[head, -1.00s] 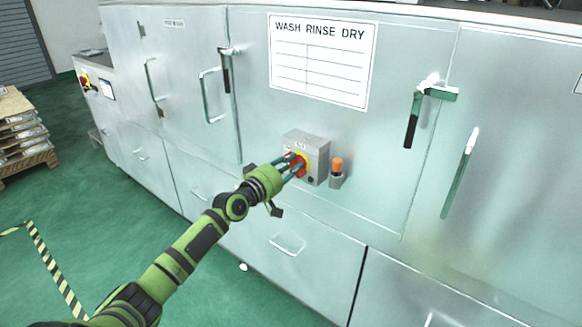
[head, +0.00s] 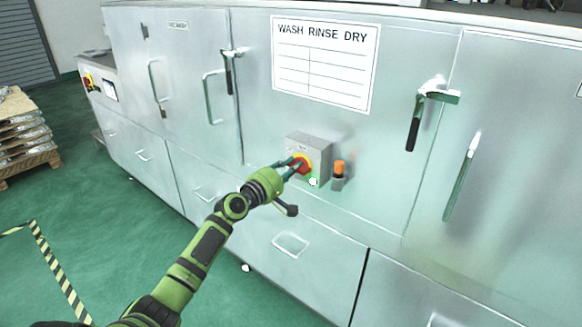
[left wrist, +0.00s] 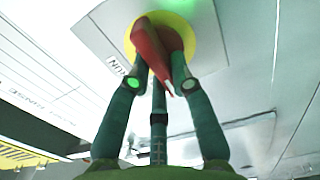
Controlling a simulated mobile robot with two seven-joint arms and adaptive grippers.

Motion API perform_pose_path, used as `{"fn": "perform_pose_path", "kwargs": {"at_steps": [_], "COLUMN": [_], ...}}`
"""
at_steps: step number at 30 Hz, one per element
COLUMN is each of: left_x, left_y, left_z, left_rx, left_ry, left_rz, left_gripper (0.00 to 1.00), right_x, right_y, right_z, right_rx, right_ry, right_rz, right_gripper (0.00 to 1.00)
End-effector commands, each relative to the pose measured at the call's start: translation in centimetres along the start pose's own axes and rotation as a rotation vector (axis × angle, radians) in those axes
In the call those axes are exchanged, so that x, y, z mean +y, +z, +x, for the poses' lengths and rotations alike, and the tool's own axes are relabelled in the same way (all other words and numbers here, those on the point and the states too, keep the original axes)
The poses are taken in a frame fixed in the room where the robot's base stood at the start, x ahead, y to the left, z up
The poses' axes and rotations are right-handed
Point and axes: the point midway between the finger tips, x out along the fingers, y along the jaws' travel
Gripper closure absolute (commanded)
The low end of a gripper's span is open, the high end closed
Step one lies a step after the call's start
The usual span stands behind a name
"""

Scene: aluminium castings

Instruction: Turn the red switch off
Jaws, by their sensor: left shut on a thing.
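The red switch (head: 301,162) is a red handle on a yellow round plate, on the front of a small grey box (head: 313,143) fixed to the steel machine. My left gripper (head: 295,167) reaches it from the lower left, with its fingers closed around the handle. In the left wrist view the red handle (left wrist: 149,47) stands out from the yellow disc (left wrist: 182,35), with the fingertips (left wrist: 163,62) against it. The handle's exact angle is partly hidden by the fingers. A small round spot (head: 313,181) low on the box is bright pale green. My right gripper is not in view.
An orange-topped lamp (head: 339,168) sticks out just right of the box. Door handles (head: 461,178) and latches (head: 431,100) project from the machine panels. Another red and yellow switch (head: 87,82) is at the far left.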

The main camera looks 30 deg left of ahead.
Motion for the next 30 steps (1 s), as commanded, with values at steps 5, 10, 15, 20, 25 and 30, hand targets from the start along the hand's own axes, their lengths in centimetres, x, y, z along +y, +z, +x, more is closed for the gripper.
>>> {"fn": "perform_pose_path", "kwargs": {"at_steps": [5,10,15,20,25,30], "left_x": [0.04,0.03,0.03,0.03,0.01,-0.04], "left_y": [-0.01,0.0,0.0,0.0,0.0,0.0], "left_z": [0.03,0.02,0.02,0.02,0.02,-0.1], "left_rx": [0.0,0.0,0.0,0.0,0.0,0.0], "left_ry": [0.002,0.002,0.002,0.002,0.001,0.0], "left_rz": [-0.028,-0.035,-0.036,-0.035,-0.033,-0.032], "left_gripper": [1.0,1.0,1.0,0.54,0.54,0.54], "right_x": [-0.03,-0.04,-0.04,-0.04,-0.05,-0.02], "right_y": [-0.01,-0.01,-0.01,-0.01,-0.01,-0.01], "right_z": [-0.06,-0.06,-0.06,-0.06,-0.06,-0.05], "right_rx": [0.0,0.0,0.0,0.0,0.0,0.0], "right_ry": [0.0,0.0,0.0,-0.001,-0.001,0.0], "right_rz": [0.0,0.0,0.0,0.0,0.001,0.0], "right_gripper": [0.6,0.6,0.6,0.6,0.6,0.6]}}
